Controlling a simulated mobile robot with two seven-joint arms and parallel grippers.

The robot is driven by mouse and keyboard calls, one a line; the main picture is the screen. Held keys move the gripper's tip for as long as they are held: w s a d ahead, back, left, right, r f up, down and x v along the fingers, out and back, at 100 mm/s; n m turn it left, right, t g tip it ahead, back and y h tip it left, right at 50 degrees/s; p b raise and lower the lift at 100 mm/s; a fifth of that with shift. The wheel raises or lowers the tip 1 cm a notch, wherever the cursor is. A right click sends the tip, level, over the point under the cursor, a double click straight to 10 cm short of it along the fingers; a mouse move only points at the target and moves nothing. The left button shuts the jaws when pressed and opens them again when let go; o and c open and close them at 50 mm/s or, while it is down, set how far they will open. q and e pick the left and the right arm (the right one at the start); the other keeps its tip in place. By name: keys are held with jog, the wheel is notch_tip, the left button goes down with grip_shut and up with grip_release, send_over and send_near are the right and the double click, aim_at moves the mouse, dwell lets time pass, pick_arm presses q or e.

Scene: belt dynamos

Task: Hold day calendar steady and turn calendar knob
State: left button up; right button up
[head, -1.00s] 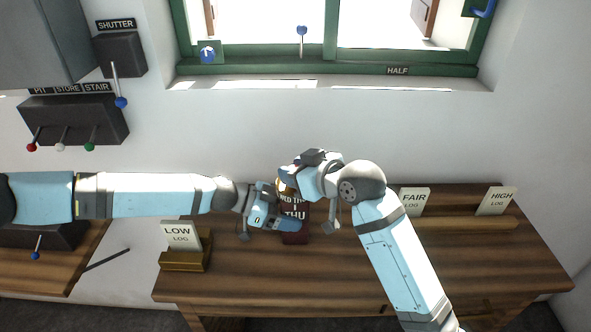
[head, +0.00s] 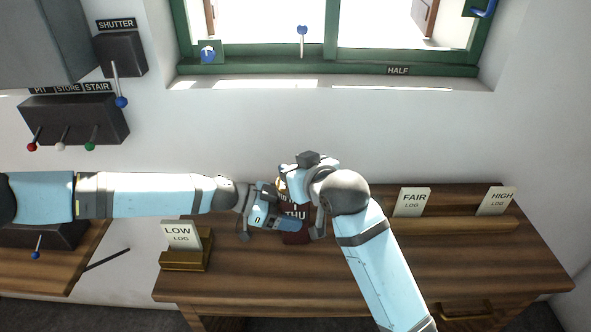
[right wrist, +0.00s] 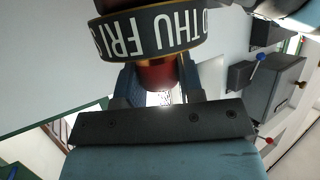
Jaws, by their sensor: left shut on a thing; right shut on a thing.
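The day calendar (head: 297,214) is a dark red-brown block on the desk, with "THU" on its front; much of it is hidden behind my grippers. My left gripper (head: 283,217) is shut on the calendar's body from the left side. My right gripper (head: 296,184) reaches over its top and is shut on the calendar knob. In the right wrist view, the black day band (right wrist: 150,35) reads "THU FRI", and the reddish knob (right wrist: 158,75) sits between the two dark fingers.
A LOW log card (head: 180,235) in a brass-coloured holder stands at the desk's left. A FAIR card (head: 412,202) and a HIGH card (head: 496,202) stand in a wooden rail at the right. The desk's front right is clear.

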jog(key=o, duration=0.9)
jog(key=v, duration=1.2)
pick_arm(q)
jog(key=o, duration=1.3)
